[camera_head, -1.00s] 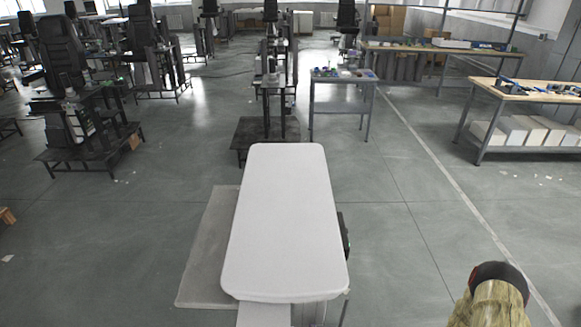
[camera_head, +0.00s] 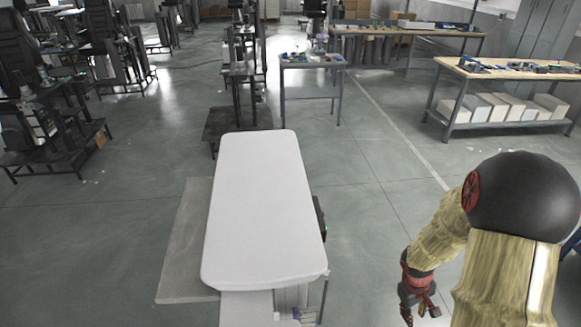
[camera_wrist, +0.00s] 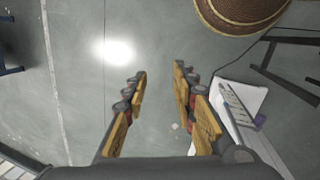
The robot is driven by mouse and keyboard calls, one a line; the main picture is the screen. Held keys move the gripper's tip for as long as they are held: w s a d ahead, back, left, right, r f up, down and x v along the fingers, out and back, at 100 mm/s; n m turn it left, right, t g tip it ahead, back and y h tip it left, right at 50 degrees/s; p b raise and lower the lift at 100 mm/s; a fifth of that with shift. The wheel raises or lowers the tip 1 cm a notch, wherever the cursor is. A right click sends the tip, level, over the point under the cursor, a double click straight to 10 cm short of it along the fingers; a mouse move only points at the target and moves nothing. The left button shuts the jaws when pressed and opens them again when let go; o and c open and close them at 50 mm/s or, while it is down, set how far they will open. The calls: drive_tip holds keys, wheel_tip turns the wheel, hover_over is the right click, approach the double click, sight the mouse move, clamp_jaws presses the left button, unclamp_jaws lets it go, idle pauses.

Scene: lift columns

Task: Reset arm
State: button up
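My gripper (camera_head: 418,298) hangs at the lower right in the head view, below my wood-patterned arm with its black joint. It points down and is to the right of the white padded table (camera_head: 265,210), apart from it. In the wrist view my gripper (camera_wrist: 160,74) has its two wood-coloured fingers spread, with bare grey floor between them. Nothing is held. The bend of my arm fills the right edge of the head view and hides the floor behind it.
A small table (camera_head: 312,62) with small parts stands at the back middle. A workbench (camera_head: 510,70) with white boxes beneath is at the right. Black lift columns with seats (camera_head: 55,105) stand at the left. Open floor (camera_head: 380,170) lies right of the white table.

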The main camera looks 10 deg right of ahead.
drive_tip(key=s+a+r+t+y, duration=0.1)
drive_tip(key=s+a+r+t, duration=0.1)
drive_tip(key=a+r, duration=0.6)
drive_tip(key=s+a+r+m+t, duration=0.1)
drive_tip(key=s+a+r+t, duration=0.1)
drive_tip(key=a+r, duration=0.6)
drive_tip(key=s+a+r+t+y, duration=0.1)
drive_tip(key=a+r, duration=0.7)
drive_tip(key=r, duration=0.9)
drive_tip(key=shift+s+a+r+m+t+y, duration=0.3)
drive_tip(key=shift+s+a+m+t, duration=0.1)
drive_tip(key=shift+s+t, duration=0.4)
